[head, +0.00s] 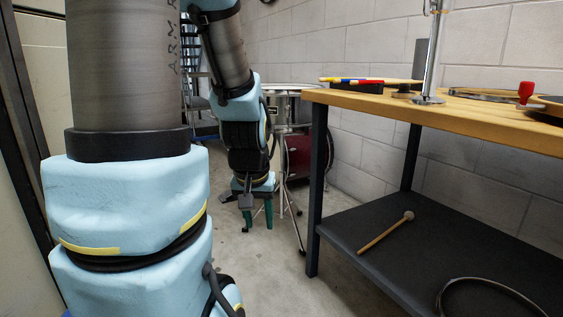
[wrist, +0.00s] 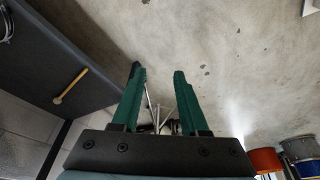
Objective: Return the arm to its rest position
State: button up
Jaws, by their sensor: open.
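My arm hangs down beside the bench, folded at the elbow, in the head view. My gripper (head: 258,222) is at its lower end, pointing down toward the concrete floor, to the left of the bench's front leg. Its two green fingers are apart with nothing between them. In the wrist view the gripper (wrist: 159,76) shows the same wide gap, with bare floor beyond the fingertips. No contact with the bench or the drum stand shows.
The wooden bench top (head: 440,113) stands at right, with a dark lower shelf (head: 400,262) holding a mallet (head: 386,232). A drum on a stand (head: 290,88) and a red drum (head: 303,156) are behind the gripper. Floor (head: 262,275) left of the bench is clear.

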jog(key=s+a+r+g+p, duration=0.1)
jog(key=r+p, duration=1.7)
jog(key=p, duration=0.1)
jog(key=s+r+p, duration=0.2)
jog(key=r+p, duration=1.7)
jog(key=shift+s+a+r+g, duration=0.2)
jog(key=shift+s+a+g, duration=0.1)
jog(key=shift+a+g, duration=0.1)
